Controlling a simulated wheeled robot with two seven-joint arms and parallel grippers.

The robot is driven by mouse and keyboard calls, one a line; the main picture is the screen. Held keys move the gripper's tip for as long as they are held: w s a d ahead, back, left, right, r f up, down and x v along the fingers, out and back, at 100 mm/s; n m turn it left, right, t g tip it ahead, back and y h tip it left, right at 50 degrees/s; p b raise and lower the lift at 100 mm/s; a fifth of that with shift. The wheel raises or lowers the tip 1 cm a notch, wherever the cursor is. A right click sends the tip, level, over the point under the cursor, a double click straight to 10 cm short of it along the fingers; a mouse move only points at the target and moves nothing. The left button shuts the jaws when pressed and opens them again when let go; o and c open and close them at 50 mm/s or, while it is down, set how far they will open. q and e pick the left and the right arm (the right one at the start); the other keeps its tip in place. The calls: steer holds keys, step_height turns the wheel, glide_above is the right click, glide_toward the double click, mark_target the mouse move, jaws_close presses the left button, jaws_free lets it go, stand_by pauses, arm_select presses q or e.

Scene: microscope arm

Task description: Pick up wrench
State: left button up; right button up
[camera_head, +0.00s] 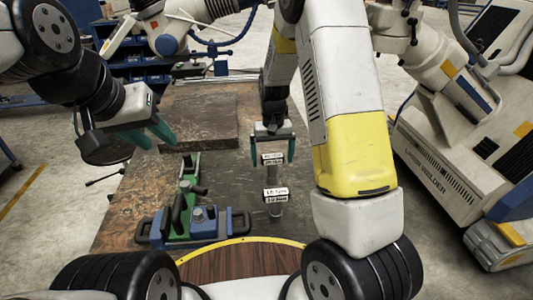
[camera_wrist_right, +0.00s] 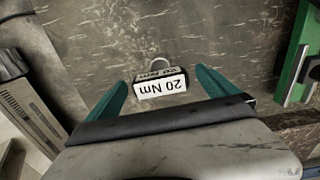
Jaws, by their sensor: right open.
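In the head view a small object with a white label (camera_head: 272,158) lies on the table directly under my right gripper (camera_head: 272,161). In the right wrist view its label reads "20 Nm" (camera_wrist_right: 161,87), with a grey ring behind it; most of the wrench's body is hidden. My right gripper is open, with one teal finger on each side of the label and a gap to each. A second labelled piece (camera_head: 276,194) with a grey cylinder stands nearer. My left gripper (camera_head: 158,140) is open and empty above the table's left part.
A green and blue clamp fixture (camera_head: 186,222) with dark handles stands on the left of the worn brown table (camera_head: 125,208). A flat brown slab (camera_head: 200,120) lies behind it. A white laser welder (camera_head: 440,165) stands on the right. A blue shelf unit (camera_head: 125,65) is behind.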

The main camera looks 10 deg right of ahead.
steer(key=shift+r, duration=0.1)
steer(key=c, duration=2)
